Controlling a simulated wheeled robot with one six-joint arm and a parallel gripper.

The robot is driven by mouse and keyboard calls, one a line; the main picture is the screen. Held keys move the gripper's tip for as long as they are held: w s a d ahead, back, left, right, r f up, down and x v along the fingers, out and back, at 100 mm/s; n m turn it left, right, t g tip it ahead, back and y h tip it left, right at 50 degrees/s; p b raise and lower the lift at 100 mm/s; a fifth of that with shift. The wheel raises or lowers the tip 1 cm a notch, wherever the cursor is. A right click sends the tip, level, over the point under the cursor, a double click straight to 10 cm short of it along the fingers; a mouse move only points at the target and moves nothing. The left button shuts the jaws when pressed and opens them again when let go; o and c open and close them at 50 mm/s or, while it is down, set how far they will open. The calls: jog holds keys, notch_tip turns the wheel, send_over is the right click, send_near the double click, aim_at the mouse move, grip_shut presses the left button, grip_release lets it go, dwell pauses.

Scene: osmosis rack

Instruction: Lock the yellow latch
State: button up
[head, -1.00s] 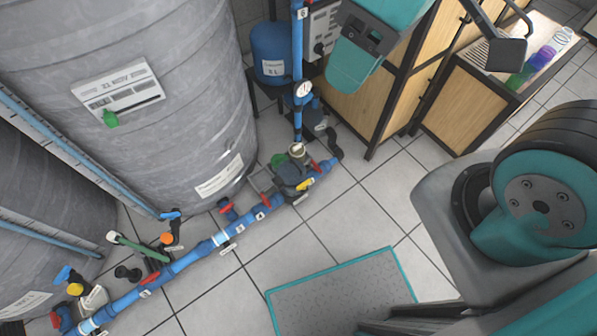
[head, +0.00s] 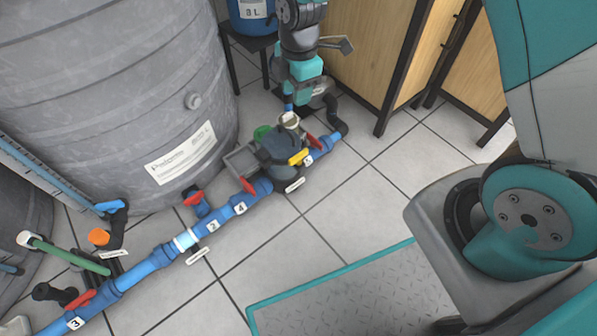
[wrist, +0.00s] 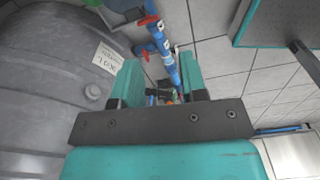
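The yellow latch (head: 299,157) is a small bright bar on the side of a dark grey pump housing (head: 280,158), which sits on the blue pipe near the floor. My gripper (head: 301,78) hangs above and behind the housing in the head view, apart from the latch. In the wrist view my gripper (wrist: 162,85) has its two teal fingers spread with an empty gap between them. The latch cannot be made out in the wrist view; the gripper body hides much of that area.
A large grey tank (head: 110,90) stands left of the pump. The blue pipe (head: 165,255) has several red handles. A wooden cabinet (head: 375,60) stands at right. A teal-edged plate (head: 355,300) lies in front. Tiled floor (head: 330,215) beside the pipe is clear.

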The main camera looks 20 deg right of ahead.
jog(key=n+b, duration=0.2)
jog(key=b, duration=0.1)
send_over(299, 154)
notch_tip(299, 154, down, 9)
jog(key=shift+h, duration=0.3)
notch_tip(299, 154, down, 17)
jog(key=b, duration=0.8)
jog(key=shift+a+r, duration=0.1)
jog(key=shift+r, duration=0.05)
grip_shut()
